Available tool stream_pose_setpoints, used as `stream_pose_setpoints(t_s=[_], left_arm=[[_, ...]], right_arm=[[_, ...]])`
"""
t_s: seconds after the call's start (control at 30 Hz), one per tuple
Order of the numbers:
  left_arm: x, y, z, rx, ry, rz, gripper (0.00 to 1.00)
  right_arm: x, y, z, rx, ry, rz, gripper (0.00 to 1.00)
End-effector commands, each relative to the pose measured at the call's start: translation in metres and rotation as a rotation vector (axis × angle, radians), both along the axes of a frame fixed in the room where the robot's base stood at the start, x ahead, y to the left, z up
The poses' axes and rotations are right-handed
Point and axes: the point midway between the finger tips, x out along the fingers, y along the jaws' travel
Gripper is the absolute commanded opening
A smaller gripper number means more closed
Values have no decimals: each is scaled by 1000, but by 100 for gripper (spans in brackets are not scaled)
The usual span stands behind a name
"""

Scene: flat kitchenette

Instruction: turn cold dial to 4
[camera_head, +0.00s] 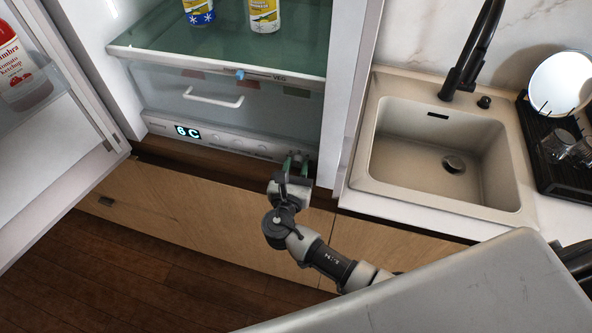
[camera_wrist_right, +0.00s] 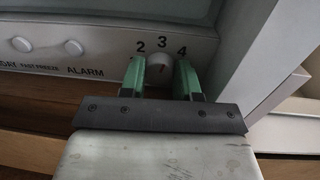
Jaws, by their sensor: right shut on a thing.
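The cold dial (camera_wrist_right: 157,66) is a small round light knob on the fridge's lower control strip, with the numbers 2, 3 and 4 printed above it. My right gripper (camera_wrist_right: 160,75) is shut on the dial, one green finger on each side. In the head view the right gripper (camera_head: 296,163) reaches the right end of the strip and largely hides the dial. The dial's exact setting is hard to read. The display (camera_head: 188,132) on the strip reads 6 C. My left gripper is not in view.
The fridge door (camera_head: 60,130) stands open at the left, with a ketchup bottle (camera_head: 20,75) in it. A drawer (camera_head: 215,98) sits above the strip, below a shelf with two bottles. The fridge side wall is close right of the dial. A sink (camera_head: 440,150) lies further right.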

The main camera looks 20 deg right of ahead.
Motion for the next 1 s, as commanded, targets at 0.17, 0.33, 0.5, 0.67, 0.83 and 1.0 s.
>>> stream_pose_setpoints(t_s=[0.17, 0.33, 0.5, 0.67, 0.83, 1.0], left_arm=[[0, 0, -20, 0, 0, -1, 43], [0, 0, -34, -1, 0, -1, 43], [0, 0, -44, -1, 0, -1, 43], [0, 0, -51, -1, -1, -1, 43], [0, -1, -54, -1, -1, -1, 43], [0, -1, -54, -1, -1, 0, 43]], right_arm=[[0, 0, -4, 129, -88, 1, 8], [0, -1, -4, 238, -162, 0, 8], [0, -1, -3, 324, -222, -1, 8], [0, -1, -2, 379, -260, 0, 8], [0, -1, -1, 411, -281, 1, 8], [0, -1, 0, 421, -289, 1, 8]])
